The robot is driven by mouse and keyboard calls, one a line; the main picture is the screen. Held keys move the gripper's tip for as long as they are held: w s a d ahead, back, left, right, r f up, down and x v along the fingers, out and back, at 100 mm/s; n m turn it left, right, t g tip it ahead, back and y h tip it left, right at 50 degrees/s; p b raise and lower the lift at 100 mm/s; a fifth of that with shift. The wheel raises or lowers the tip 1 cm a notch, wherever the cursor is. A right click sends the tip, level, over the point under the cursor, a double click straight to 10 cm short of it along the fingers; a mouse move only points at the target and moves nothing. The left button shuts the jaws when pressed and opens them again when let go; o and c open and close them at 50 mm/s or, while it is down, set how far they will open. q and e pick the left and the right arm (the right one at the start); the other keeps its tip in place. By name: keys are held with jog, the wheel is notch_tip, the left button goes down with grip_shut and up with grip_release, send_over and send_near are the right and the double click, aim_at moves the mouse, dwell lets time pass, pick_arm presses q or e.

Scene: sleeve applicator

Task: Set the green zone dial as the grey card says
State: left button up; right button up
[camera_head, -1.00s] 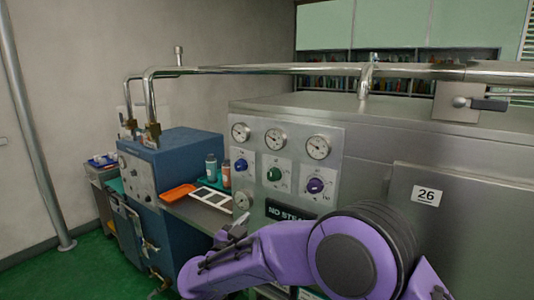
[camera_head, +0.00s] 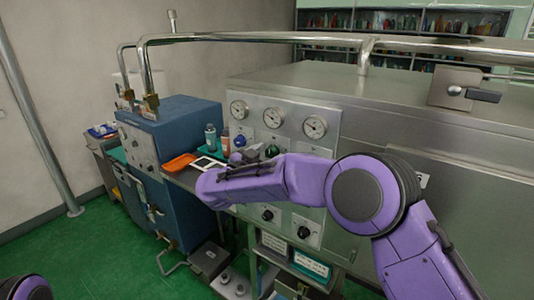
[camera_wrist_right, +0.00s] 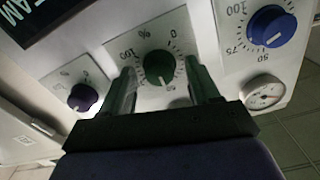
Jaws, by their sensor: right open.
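The green zone dial (camera_wrist_right: 158,67) sits on a pale scale plate in the right wrist view, where the picture is upside down. Its white mark points down the picture, near the 50. My right gripper (camera_wrist_right: 163,90) is open, with one finger on each side of the dial; I cannot tell if they touch it. In the head view the green dial (camera_head: 272,151) shows just beyond my right gripper (camera_head: 256,153). I cannot make out which item is the grey card, nor any writing on one. My left gripper is out of view.
The blue dial (camera_wrist_right: 269,26) and the purple dial (camera_wrist_right: 83,97) flank the green one. Gauges (camera_head: 273,117) line the panel above. An orange tray (camera_head: 180,162) and bottles (camera_head: 210,137) stand on a shelf to the left. A steel pipe (camera_head: 300,38) crosses above.

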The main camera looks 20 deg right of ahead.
jog(key=c, duration=1)
jog(key=shift+c, duration=0.2)
jog(key=m+b, duration=0.2)
jog(key=shift+f+m, duration=0.15)
jog(key=shift+m, duration=0.15)
jog(key=m+b, duration=0.4)
jog(key=shift+m, duration=0.3)
jog(key=m+b, duration=0.4)
jog(key=shift+m+b, duration=0.85)
jog(key=shift+m, duration=0.15)
